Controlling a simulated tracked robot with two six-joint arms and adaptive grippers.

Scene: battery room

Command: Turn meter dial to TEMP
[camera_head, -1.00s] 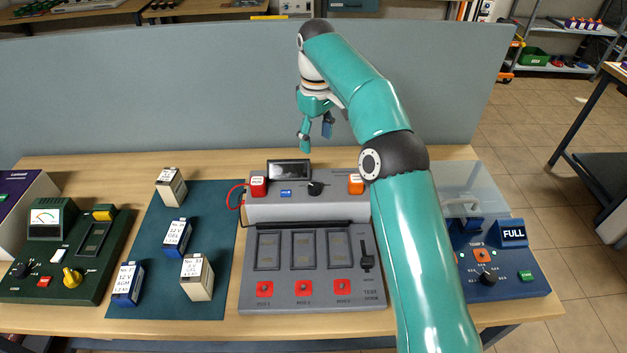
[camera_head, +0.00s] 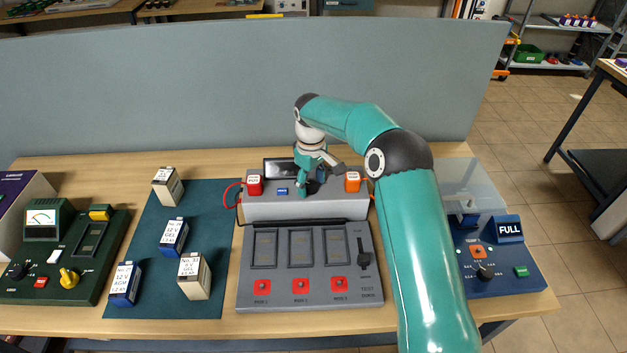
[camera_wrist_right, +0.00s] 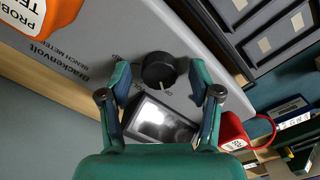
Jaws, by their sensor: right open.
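The grey bench meter (camera_head: 300,208) stands at the back of the test dock in the head view. Its round black dial (camera_wrist_right: 159,70) shows in the right wrist view; the gripper mostly hides it in the head view. My right gripper (camera_head: 311,186) is over the dial, pointing down. In the right wrist view the right gripper (camera_wrist_right: 160,78) is open, with one finger on each side of the dial and gaps visible. I cannot read where the dial points or find a TEMP mark on its scale. The meter's dark screen (camera_wrist_right: 160,121) lies beside it. My left gripper is not in view.
An orange probe block (camera_head: 352,182) and a red block (camera_head: 254,185) with a red lead sit on the meter's ends. Several batteries stand on the teal mat (camera_head: 207,230) at left.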

